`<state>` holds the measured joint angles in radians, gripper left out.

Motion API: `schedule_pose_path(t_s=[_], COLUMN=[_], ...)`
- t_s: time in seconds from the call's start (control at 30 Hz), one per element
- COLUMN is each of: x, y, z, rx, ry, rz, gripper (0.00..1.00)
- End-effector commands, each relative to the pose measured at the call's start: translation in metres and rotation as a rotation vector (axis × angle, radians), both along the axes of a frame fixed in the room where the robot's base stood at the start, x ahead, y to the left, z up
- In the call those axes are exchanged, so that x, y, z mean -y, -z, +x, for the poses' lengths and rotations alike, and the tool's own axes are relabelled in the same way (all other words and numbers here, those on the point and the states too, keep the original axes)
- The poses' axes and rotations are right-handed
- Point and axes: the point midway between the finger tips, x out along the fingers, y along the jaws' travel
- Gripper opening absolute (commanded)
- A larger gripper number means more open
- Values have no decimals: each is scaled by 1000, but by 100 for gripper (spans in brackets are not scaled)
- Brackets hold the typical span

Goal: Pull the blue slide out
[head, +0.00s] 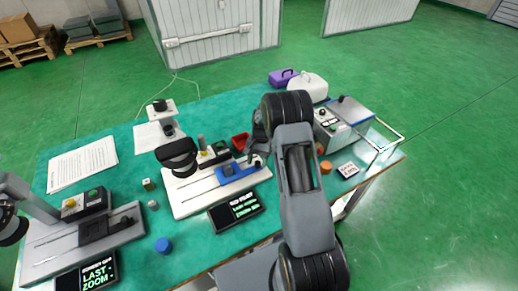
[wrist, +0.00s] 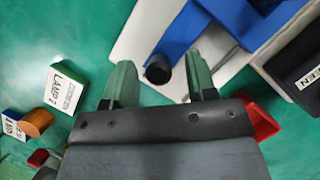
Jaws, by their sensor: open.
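The blue slide (head: 236,174) lies on the white base plate (head: 196,198) of the middle station. It also shows at the top of the wrist view (wrist: 182,32), with a round black knob (wrist: 157,70) at its near end. My gripper (head: 257,160) is at the right end of the slide in the head view. In the wrist view its two green fingers (wrist: 160,80) are apart, one on each side of the knob. I see gaps between the knob and both fingers; whether the knob lies at fingertip depth I cannot tell.
A red tray (head: 240,142) stands just behind the slide; it also shows right of the fingers (wrist: 263,120). A dark display (head: 236,209) lies in front of the plate. A Lamp 2 card (wrist: 62,90) and an orange cylinder (wrist: 36,122) lie to the left in the wrist view.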

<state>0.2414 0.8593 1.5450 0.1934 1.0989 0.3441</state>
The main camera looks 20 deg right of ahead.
Motion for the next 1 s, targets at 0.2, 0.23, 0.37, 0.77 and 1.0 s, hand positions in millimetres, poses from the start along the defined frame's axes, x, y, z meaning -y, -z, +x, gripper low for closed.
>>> schedule_pose_path(t_s=[0.2,0.23,0.37,0.77,1.0], x=[11,12,19,31,32], y=[-36,-42,-67,-115,-120], z=[12,14,22,36,37], rx=[5,6,4,1,-1], ry=[2,2,1,1,1], rz=[-1,-2,-1,-1,0], gripper=[52,52,52,52,52])
